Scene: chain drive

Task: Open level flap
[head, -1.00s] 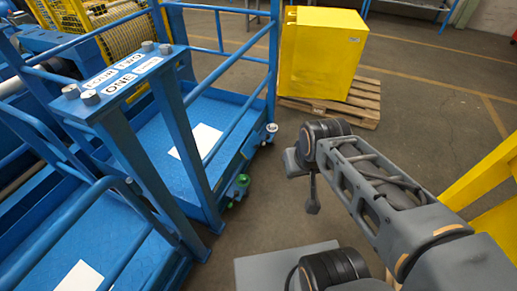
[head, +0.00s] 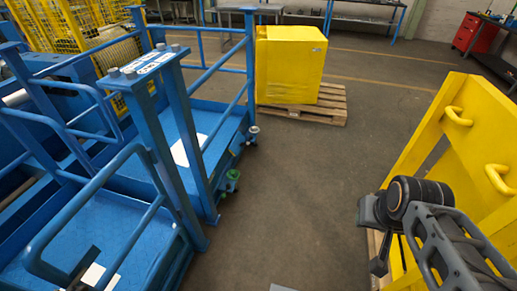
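I cannot pick out a level flap for certain. A small green part (head: 232,178) sits low on the outer side of the blue platform (head: 207,122), beside a small dark part. My gripper (head: 378,262) is at the lower right, at the end of my grey arm. It hangs in front of the yellow frame, well away from the green part. It is small and seen edge-on, so its opening does not show. I see nothing held in it.
A yellow box (head: 290,65) stands on a wooden pallet (head: 335,103) at the back. A yellow frame with handles (head: 460,135) fills the right side. Blue railings (head: 95,190) enclose the platforms at left. The floor (head: 300,190) between is clear.

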